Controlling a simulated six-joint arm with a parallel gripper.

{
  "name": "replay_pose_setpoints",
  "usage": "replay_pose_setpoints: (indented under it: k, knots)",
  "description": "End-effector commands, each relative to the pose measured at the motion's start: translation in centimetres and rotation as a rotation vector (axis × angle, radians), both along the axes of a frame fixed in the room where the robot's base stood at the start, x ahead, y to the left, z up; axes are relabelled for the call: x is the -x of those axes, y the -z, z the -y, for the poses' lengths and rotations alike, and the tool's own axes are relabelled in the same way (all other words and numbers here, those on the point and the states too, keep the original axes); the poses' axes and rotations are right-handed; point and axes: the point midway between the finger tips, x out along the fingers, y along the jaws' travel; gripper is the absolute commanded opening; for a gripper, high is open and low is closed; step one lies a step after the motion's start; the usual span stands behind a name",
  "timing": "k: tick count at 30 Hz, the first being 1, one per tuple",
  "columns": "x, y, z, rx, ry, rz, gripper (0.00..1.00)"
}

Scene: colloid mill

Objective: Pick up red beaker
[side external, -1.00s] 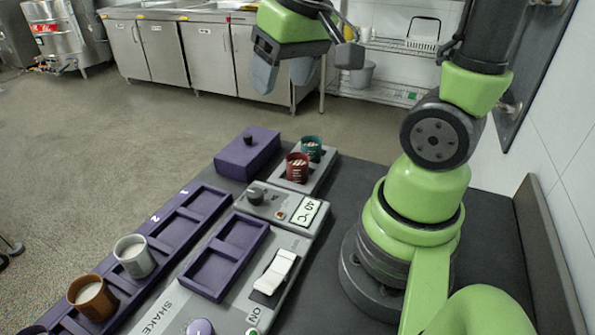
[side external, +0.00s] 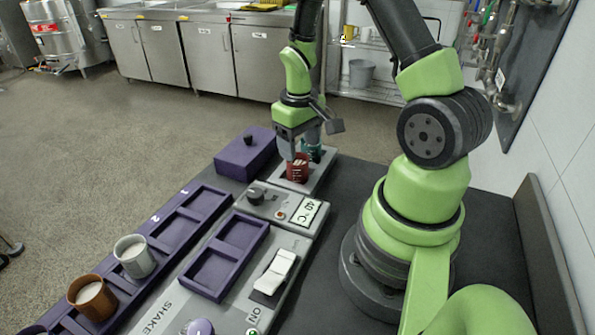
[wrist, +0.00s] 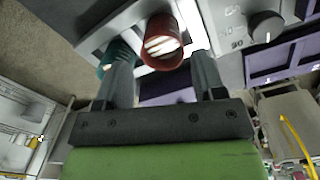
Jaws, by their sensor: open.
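The red beaker (side external: 297,170) stands on the grey hot plate unit at the back of the bench. In the wrist view the red beaker (wrist: 163,42) lies just beyond and between my fingertips, with pale marks on it. My gripper (side external: 303,150) is above the beaker, pointing down, its fingers partly over the beaker's upper part. In the wrist view my gripper (wrist: 160,62) has its two fingers apart. I cannot tell whether a finger touches the beaker. A green beaker (side external: 318,153) is just behind the red one, partly hidden by my gripper; it also shows in the wrist view (wrist: 120,52).
A purple box (side external: 245,155) with a black knob stands left of the beakers. A control panel with a dial (side external: 256,195) and a 40 °C display (side external: 304,211) is in front. A purple rack holds a white beaker (side external: 134,256) and a brown beaker (side external: 91,297) at front left.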

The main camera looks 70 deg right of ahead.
Motion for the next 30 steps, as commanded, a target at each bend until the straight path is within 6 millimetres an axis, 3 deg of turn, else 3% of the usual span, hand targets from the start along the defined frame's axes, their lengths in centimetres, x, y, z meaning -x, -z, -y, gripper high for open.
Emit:
replay_pose_setpoints:
  k: [9, 18, 23, 30]
  knots:
    - [0.0, 4.2, -0.1, -0.002, -0.001, -0.003, 0.63]
    - [-0.1, 4.6, 0.0, -0.001, -0.001, 0.001, 0.63]
    - [-0.1, 4.6, 0.0, -0.001, -0.001, 0.0, 0.26]
    - [-0.1, 4.6, 0.0, -0.001, -0.001, 0.001, 0.26]
